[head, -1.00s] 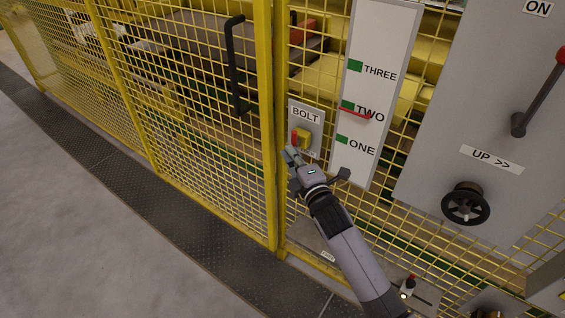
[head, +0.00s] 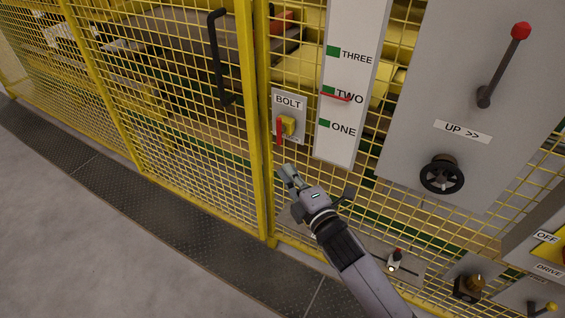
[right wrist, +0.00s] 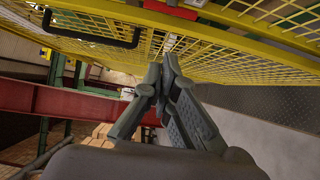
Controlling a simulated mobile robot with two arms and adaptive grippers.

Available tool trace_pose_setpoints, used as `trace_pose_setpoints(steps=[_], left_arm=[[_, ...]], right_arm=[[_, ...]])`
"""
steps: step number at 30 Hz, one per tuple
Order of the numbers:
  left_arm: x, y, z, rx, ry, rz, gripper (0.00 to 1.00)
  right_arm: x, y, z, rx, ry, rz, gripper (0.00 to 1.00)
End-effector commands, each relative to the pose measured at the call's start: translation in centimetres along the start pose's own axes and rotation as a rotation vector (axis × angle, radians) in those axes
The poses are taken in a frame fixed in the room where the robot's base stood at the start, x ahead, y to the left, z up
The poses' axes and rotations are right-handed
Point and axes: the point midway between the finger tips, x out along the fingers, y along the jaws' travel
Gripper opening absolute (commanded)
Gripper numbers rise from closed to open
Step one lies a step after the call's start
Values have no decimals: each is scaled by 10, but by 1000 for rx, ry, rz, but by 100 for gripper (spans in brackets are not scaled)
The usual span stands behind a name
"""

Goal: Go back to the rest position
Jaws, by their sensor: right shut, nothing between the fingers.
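My right gripper (head: 287,172) is shut and empty, in front of the yellow mesh fence just below the bolt plate. Its closed fingers also show in the right wrist view (right wrist: 168,75), near the fence. The bolt plate (head: 288,104) carries a red lever hanging down and a yellow block (head: 288,127). The gripper appears apart from the red lever (head: 279,133). My left gripper is not in view.
A yellow mesh gate (head: 160,110) with a black handle (head: 217,60) stands at left. A level panel (head: 350,60) has a red pointer at TWO. A grey panel (head: 420,110) bears a red-knobbed lever and a black handwheel (head: 441,174). Small switches sit low at right.

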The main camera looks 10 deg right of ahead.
Motion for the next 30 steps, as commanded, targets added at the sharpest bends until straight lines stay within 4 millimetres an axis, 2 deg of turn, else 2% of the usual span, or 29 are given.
trace_pose_setpoints(steps=[10,20,23,25,28,30], left_arm=[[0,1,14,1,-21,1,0],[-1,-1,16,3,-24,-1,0],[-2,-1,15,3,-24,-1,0],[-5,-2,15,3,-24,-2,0],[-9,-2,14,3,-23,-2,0],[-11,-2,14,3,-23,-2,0]], right_arm=[[-6,0,0,0,0,0,0],[-6,-5,1,9,-3,-10,0],[-7,-32,6,61,-18,-64,0],[-11,-67,13,132,-43,-134,0],[-26,-136,25,274,-102,-263,0],[-44,-187,32,383,-157,-358,0]])
